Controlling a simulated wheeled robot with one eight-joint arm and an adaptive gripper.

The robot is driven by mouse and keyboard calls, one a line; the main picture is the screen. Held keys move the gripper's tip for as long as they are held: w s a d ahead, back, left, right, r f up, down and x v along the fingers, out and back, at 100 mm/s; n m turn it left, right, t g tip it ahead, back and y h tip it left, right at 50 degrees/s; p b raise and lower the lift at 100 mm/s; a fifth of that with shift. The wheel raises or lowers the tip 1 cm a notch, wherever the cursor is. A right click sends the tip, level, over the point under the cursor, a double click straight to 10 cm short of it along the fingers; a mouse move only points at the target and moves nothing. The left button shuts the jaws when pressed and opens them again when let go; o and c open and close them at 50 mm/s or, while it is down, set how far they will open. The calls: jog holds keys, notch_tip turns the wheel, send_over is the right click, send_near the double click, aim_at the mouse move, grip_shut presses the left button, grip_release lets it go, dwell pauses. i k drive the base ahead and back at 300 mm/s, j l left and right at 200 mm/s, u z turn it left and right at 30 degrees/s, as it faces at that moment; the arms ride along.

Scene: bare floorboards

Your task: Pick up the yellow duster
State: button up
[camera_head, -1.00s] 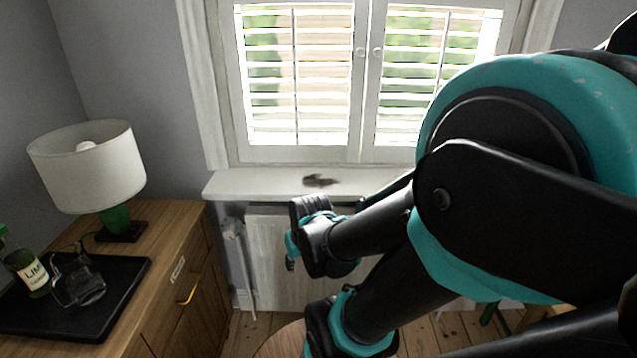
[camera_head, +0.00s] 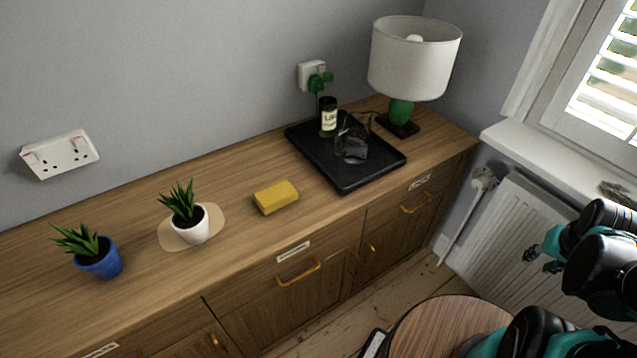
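The yellow duster (camera_head: 276,197) is a small yellow block lying on top of the wooden sideboard (camera_head: 240,258). It sits between a white plant pot and a black tray, touching neither. My gripper (camera_head: 546,252) is at the right of the view, in front of the radiator and well away from the duster. Its teal and black fingers are small and partly turned away, so I cannot tell how far apart they are. No object shows in it.
A white-potted plant (camera_head: 188,222) on a round mat and a blue-potted plant (camera_head: 98,262) stand left of the duster. The black tray (camera_head: 350,184) holds a bottle and glass item; a lamp (camera_head: 412,70) stands behind. A round wooden table (camera_head: 450,328) is in front.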

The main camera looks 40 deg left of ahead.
aim_at(271, 198)
jog(key=i+l+u, duration=0.1)
jog(key=l+u, duration=0.45)
jog(key=l, duration=0.15)
jog(key=j+u, duration=0.25)
jog(key=u, duration=0.25)
jog(key=j+u, duration=0.25)
jog(key=u, duration=0.25)
jog(key=i+j+u, duration=0.1)
jog(key=u, duration=0.4)
jog(key=k+l+u, duration=0.2)
jog(key=i+l, duration=0.05)
jog(key=i, duration=0.05)
